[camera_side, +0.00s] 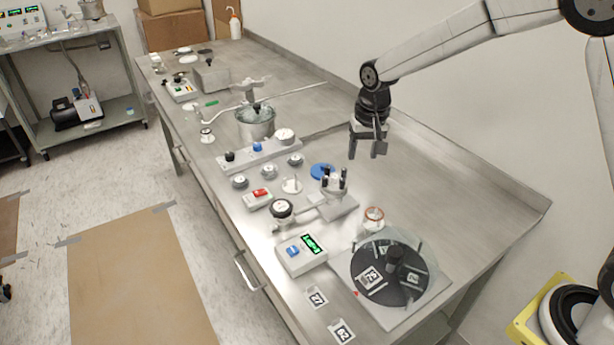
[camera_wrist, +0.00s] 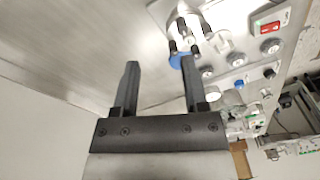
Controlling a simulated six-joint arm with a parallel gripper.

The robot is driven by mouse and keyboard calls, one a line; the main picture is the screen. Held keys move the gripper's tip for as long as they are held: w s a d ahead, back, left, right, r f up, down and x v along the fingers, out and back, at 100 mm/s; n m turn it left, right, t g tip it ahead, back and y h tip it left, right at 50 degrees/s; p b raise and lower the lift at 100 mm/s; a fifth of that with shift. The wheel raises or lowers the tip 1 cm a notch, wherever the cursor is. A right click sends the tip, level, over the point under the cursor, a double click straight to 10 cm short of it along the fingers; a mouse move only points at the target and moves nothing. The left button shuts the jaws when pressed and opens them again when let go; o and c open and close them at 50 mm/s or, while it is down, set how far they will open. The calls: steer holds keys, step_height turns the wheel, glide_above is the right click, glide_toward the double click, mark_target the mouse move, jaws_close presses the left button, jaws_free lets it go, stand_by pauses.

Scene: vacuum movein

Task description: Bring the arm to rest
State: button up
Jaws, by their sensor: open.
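My gripper (camera_side: 368,150) hangs from the arm above the right part of the steel bench, fingers pointing down. It is apart from everything on the bench. In the wrist view, my gripper (camera_wrist: 160,85) shows two dark fingers spread apart with nothing between them. Bare steel bench top (camera_wrist: 70,40) and the blue round piece (camera_wrist: 181,58) appear beyond the fingers.
A stand with dark prongs (camera_side: 335,188) and a blue disc (camera_side: 322,171) are below the gripper. A round dark plate (camera_side: 370,284) under a clear cover, a green-display box (camera_side: 300,252), and a metal pot (camera_side: 256,124) stand nearby. The bench's back right is clear.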

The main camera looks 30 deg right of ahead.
steer(key=s+d+f+n, duration=0.1)
steer(key=s+n, duration=0.1)
steer(key=s, duration=0.8)
steer(key=s+d+f+n+t, duration=0.1)
steer(key=s+n, duration=0.2)
steer(key=s, duration=0.7)
steer(key=shift+d+f+t, duration=0.15)
steer(key=shift+f+t, duration=0.1)
steer(key=shift+t, duration=0.05)
steer(key=shift+o, duration=0.3)
